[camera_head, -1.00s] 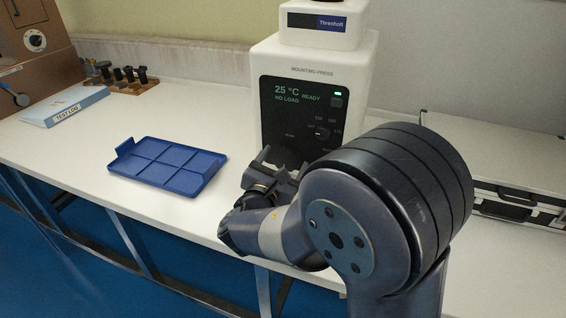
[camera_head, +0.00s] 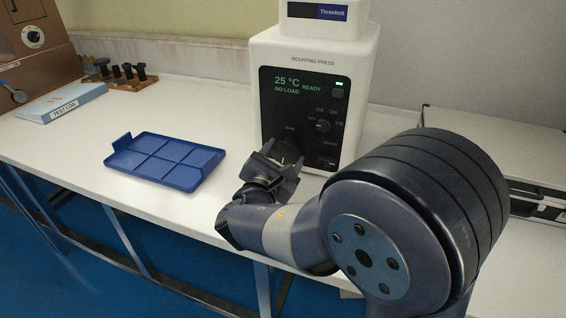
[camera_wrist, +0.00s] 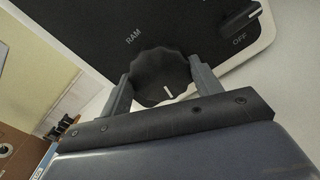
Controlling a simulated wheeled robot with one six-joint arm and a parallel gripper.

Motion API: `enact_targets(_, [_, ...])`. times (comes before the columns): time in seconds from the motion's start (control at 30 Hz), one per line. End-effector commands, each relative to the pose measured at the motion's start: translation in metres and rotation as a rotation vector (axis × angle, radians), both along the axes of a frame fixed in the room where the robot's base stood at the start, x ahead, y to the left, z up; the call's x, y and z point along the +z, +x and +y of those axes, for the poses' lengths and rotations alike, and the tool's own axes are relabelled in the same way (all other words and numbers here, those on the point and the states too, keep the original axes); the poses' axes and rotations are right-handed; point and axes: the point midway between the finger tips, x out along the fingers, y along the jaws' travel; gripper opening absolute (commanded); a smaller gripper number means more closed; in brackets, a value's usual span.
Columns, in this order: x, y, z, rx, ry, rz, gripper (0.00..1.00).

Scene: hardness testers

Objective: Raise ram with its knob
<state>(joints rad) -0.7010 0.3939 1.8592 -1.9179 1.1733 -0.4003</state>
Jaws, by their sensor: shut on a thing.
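The mounting press (camera_head: 313,60) is a white machine with a black front panel; its display reads 25 °C, READY, NO LOAD, with a green light. The ram knob (camera_wrist: 160,75) is black and scalloped with a white pointer line, below the word RAM in the wrist view. My gripper (camera_wrist: 163,88) is shut on the knob, one finger on each side. In the head view my gripper (camera_head: 280,160) is at the lower part of the panel and mostly hides the knob.
A blue divided tray (camera_head: 164,162) lies on the white bench left of the press. A test log binder (camera_head: 62,103) and a wooden rack (camera_head: 128,84) of dark pieces stand farther left. A case (camera_head: 535,205) lies to the right, partly behind my arm.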

Motion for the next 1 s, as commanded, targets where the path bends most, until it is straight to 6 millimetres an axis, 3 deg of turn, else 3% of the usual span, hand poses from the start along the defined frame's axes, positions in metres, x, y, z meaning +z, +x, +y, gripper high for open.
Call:
enact_targets(0.1, [-0.007, -0.0002, -0.0002, 0.0, 0.095, -0.037, 0.38])
enact_targets(1.0, [-0.0075, -0.0005, -0.0007, 0.001, 0.879, -0.321, 0.38])
